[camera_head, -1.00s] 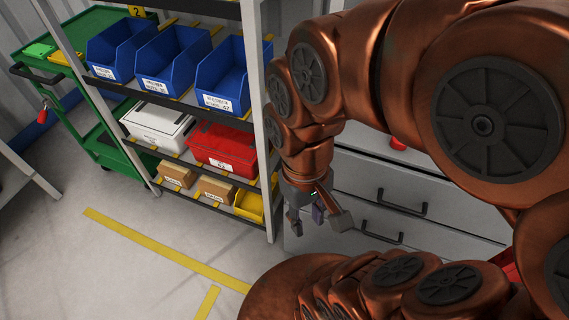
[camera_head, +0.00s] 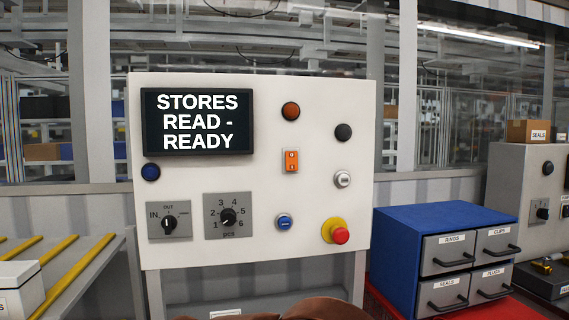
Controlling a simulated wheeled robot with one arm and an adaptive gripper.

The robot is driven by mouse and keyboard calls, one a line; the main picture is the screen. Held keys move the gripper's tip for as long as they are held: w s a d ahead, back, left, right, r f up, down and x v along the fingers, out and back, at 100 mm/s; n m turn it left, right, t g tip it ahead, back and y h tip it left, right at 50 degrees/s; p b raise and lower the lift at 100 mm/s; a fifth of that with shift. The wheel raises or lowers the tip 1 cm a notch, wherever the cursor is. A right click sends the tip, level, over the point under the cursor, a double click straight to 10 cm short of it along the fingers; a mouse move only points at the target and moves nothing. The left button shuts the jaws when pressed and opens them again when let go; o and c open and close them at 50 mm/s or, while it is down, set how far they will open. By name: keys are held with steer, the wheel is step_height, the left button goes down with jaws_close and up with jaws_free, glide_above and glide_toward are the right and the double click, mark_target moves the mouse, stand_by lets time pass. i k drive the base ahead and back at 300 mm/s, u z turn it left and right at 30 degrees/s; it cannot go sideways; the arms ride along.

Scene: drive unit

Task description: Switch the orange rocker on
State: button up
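The orange rocker (camera_head: 291,161) sits on the pale upright control panel (camera_head: 255,235), right of the panel's middle. It is a small upright rectangle with pale marks on it; I cannot tell which way it is tipped. A round dark orange lamp or button (camera_head: 290,111) is above it, and a blue button (camera_head: 284,222) is below it. My gripper is outside the view now; only a copper part of my arm shows at the bottom edge.
The panel also carries a screen (camera_head: 198,121) reading "STORES READ - READY", two rotary knobs (camera_head: 168,223), (camera_head: 228,216), a black button (camera_head: 343,132), a white button (camera_head: 342,179) and a red emergency stop (camera_head: 340,235). A blue drawer cabinet (camera_head: 400,250) stands at right.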

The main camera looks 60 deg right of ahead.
mark_target(290, 158)
steer(key=u, duration=0.4)
steer(key=k, duration=0.5)
steer(key=z, duration=0.75)
